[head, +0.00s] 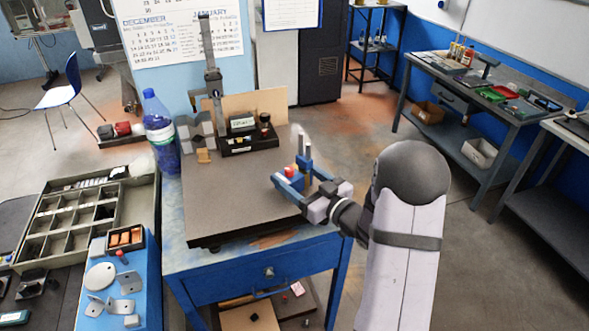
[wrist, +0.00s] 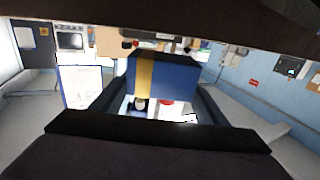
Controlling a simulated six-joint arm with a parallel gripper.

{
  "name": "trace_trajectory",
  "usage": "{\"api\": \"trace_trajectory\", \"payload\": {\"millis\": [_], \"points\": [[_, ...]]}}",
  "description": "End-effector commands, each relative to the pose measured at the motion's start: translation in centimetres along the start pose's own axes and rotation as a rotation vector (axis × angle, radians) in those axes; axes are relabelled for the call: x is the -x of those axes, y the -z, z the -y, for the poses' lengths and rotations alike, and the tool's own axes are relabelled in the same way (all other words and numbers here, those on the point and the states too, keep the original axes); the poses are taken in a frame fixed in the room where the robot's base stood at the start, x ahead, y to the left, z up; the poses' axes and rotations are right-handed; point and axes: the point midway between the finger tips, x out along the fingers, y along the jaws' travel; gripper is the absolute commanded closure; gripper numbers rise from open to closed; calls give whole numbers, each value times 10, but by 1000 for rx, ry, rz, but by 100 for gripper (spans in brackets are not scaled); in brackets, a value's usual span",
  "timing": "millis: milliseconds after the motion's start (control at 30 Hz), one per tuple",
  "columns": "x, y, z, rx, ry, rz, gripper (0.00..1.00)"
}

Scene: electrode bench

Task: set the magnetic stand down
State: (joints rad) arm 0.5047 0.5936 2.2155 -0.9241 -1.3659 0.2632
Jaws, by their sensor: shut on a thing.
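The magnetic stand (head: 291,171) is a small blue block with a red part and a pale upright rod, seen in the head view between my gripper's fingers. In the wrist view it is a blue block (wrist: 174,76) with a yellow stripe, with a red round part below. My gripper (head: 297,168) is shut on it, over the right part of the grey surface plate (head: 232,207). The fingers hide much of the block. I cannot tell whether its underside touches the plate or hangs just above it.
A black tray (head: 235,146) with small items and a tall upright gauge (head: 211,75) stand at the plate's back. A blue bottle (head: 160,135) stands at the left. The plate's middle and front are clear. A compartment box (head: 68,239) lies further left.

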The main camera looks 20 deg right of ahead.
Motion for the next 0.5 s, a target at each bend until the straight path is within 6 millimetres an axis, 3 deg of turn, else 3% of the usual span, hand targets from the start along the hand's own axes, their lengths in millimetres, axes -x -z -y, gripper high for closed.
{"api": "trace_trajectory", "payload": {"millis": [300,500], "points": [[-1,-19,-1,4,1,-11,95],[-1,-21,-1,6,0,-13,95]]}}
